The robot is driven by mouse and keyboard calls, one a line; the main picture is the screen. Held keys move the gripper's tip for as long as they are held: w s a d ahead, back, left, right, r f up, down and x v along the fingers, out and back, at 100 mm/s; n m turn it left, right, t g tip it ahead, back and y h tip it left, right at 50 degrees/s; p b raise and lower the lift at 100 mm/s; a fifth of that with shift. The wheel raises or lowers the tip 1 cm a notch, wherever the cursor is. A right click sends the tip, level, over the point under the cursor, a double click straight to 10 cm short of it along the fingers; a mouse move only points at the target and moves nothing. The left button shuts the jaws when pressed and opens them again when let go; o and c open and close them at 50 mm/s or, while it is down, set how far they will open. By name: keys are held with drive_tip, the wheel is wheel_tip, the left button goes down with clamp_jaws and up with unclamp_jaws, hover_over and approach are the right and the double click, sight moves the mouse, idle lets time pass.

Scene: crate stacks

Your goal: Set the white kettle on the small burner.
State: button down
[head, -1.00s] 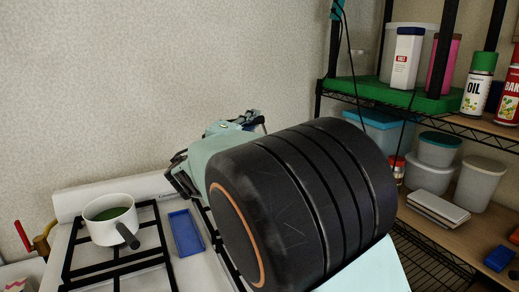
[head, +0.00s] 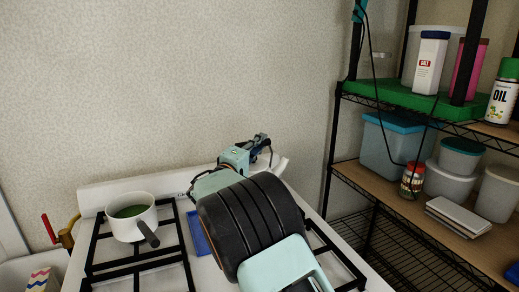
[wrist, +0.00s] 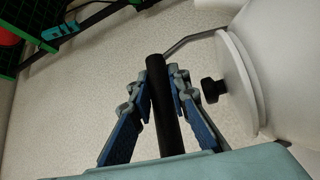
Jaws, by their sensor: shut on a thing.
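My gripper (wrist: 161,85) is shut on the black bar handle (wrist: 165,110) of the white kettle (wrist: 285,60), which fills the right of the wrist view. A bent metal rod joins handle and kettle, and a black knob sits on the lid. In the head view my gripper (head: 262,145) is above the stove's back right; a small white part of the kettle (head: 281,166) shows beside it. The white stove (head: 110,190) has black grates, a left one (head: 108,266) and a right one (head: 336,256). My arm hides much of the right side; I cannot tell which burner is small.
A white saucepan (head: 131,218) with green contents stands on the left grate. A blue tray (head: 201,236) lies between the grates, partly behind my arm. A wire shelf (head: 372,190) with tubs and jars stands at right. The wall (head: 200,80) is close behind the stove.

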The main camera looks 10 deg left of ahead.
drive_tip(key=shift+f, duration=0.95)
drive_tip(key=c, duration=1.8)
unclamp_jaws()
drive_tip(key=shift+s, duration=0.1)
drive_tip(key=shift+r, duration=0.1)
drive_tip(key=b+v, duration=0.1)
drive_tip(key=v, duration=1.1)
drive_tip(key=shift+b, duration=0.35)
